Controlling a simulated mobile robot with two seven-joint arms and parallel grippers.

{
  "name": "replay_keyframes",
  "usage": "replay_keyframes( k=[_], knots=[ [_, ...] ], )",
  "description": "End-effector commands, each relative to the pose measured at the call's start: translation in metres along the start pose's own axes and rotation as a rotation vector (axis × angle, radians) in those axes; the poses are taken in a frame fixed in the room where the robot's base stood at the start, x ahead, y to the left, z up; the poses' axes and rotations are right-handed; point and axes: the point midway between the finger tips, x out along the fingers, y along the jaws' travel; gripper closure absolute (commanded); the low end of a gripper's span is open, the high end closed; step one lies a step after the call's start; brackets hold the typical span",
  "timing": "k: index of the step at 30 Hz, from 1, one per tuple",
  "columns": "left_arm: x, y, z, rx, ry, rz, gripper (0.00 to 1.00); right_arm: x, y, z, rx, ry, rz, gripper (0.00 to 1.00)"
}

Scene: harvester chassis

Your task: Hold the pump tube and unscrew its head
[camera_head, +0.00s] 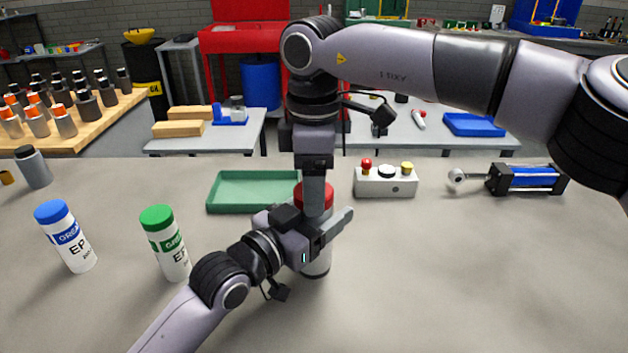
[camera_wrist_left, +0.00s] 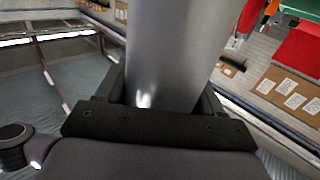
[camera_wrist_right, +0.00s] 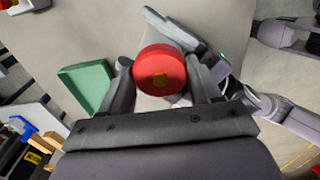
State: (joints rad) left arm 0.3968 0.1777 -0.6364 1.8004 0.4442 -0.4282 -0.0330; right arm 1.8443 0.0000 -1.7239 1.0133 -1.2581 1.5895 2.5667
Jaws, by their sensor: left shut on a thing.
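The pump tube (camera_head: 317,262) is a grey cylinder standing upright on the workbench, with a red head (camera_head: 326,193) on top. My left gripper (camera_head: 325,232) is shut on the tube below the head. In the left wrist view the tube (camera_wrist_left: 170,60) fills the space between the fingers. My right gripper (camera_head: 316,205) points straight down over the head. In the right wrist view the red head (camera_wrist_right: 160,72) lies between the spread fingers of this gripper (camera_wrist_right: 161,75), with narrow gaps beside it. My grippers hide much of the tube in the head view.
A green tray (camera_head: 235,191) lies behind the tube on the left. A control box (camera_head: 386,182) with coloured knobs stands to the right. Blue-capped (camera_head: 66,236) and green-capped (camera_head: 165,243) bottles stand at left. The front right of the bench is clear.

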Motion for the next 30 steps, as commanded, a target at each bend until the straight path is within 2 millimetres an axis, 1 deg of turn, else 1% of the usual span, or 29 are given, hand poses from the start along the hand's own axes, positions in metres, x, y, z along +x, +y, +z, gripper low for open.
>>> replay_keyframes(
  k=[4, 8, 30],
  knots=[
    [-0.0001, 0.0001, 0.0006, 0.002, -0.001, 0.000, 1.00, -0.0004, 0.0005, 0.0000, -0.038, 0.001, 0.002, 0.74],
    [-0.0001, 0.0002, 0.0006, 0.002, -0.001, 0.000, 1.00, -0.0006, 0.0005, -0.0004, -0.190, 0.002, 0.002, 0.74],
    [0.0000, 0.0005, 0.0006, 0.002, -0.002, 0.001, 1.00, -0.0018, 0.0005, -0.0013, -1.395, 0.002, 0.004, 0.74]
  ],
)
